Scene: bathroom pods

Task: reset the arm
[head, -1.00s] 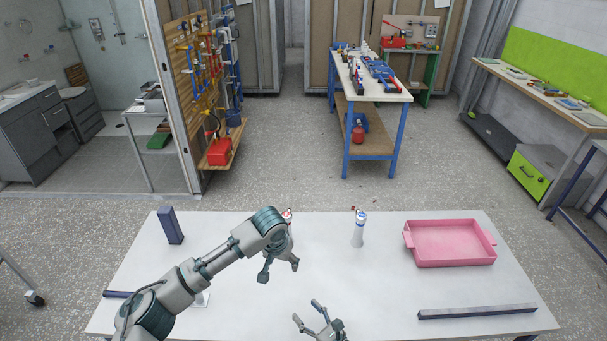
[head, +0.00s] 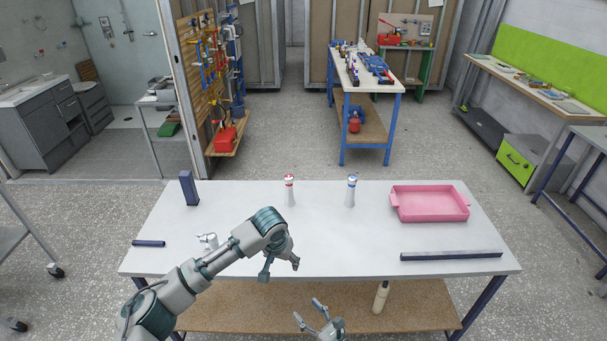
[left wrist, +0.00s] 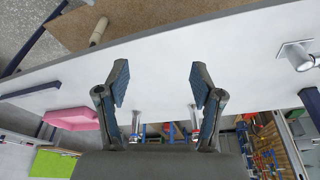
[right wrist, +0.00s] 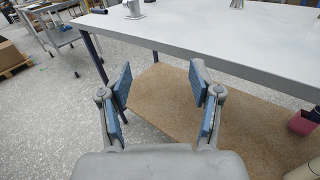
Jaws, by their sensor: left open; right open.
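My left gripper (head: 282,266) is open and empty above the front part of the white table (head: 330,240). In the left wrist view the left gripper (left wrist: 160,85) has its fingers wide apart with nothing between them. My right gripper (head: 312,314) is open and empty, lower, in front of the table's front edge. In the right wrist view the right gripper (right wrist: 160,85) has its fingers apart, with the brown lower shelf (right wrist: 180,112) beyond. Neither gripper touches anything.
A red-topped white bottle (head: 290,191), a blue-topped white bottle (head: 351,191) and a pink tray (head: 430,218) stand on the table. A dark upright block (head: 189,188), a faucet (head: 208,240) and dark bars (head: 450,255) are there too. A pale bottle (head: 380,297) stands on the lower shelf.

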